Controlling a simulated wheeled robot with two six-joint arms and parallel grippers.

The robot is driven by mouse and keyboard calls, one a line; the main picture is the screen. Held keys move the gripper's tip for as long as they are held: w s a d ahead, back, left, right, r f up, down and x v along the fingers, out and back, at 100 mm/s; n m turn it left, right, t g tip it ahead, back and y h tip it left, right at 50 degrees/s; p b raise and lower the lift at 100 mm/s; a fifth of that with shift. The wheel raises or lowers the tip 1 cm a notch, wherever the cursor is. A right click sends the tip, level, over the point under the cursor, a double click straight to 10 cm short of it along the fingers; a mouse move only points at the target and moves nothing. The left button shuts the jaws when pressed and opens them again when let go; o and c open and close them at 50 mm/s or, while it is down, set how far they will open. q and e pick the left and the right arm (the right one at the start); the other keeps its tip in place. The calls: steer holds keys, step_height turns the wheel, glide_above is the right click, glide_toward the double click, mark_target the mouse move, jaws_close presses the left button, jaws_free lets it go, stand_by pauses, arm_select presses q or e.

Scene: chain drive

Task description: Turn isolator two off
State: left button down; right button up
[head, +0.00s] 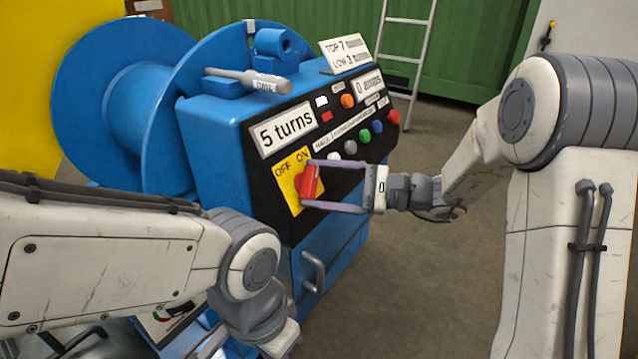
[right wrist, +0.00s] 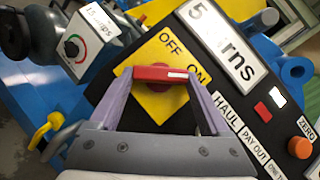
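A red rotary handle (head: 307,184) sits on a yellow plate (head: 287,180) marked OFF and ON, on the front panel of a blue winch machine. Its upper end points towards ON. The handle (right wrist: 160,73) also shows in the right wrist view, with the plate (right wrist: 165,103) around it. No number for this isolator is readable. My right gripper (head: 308,183) is spread wide, with one finger beyond each end of the handle; I cannot tell whether they touch it. My left arm crosses the lower left of the head view, and its gripper is out of view.
A "5 turns" display (head: 286,130) sits above the plate, and coloured push buttons (head: 364,136) are to its right. A blue drum (head: 125,105) stands behind.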

steer(key=c, duration=0.6)
steer(key=shift+r+n, duration=0.1)
steer(key=shift+n, duration=0.2)
steer(key=n+g, duration=0.1)
steer(key=n+p, duration=0.1)
steer(key=n+g+h, duration=0.1)
steer(key=n, duration=0.1)
steer(key=shift+w+r+g, duration=0.25)
steer(key=shift+g, duration=0.05)
steer(key=n+h+p, duration=0.1)
steer(key=n, duration=0.2)
steer(key=n+g+h+p, duration=0.1)
steer(key=n+h, duration=0.1)
steer(key=r+n+g+h+p, duration=0.1)
steer(key=n+h, duration=0.1)
steer(key=n, duration=0.1)
steer(key=shift+w+a+n, duration=0.15)
steer(key=shift+n, duration=0.15)
steer(key=shift+a+n+t+h+p, duration=0.1)
steer(key=shift+n+t+h+p, duration=0.25)
steer(key=shift+n+h, duration=1.4)
steer(key=shift+n+y, duration=0.25)
steer(key=shift+n, duration=0.1)
steer(key=o, duration=1.2)
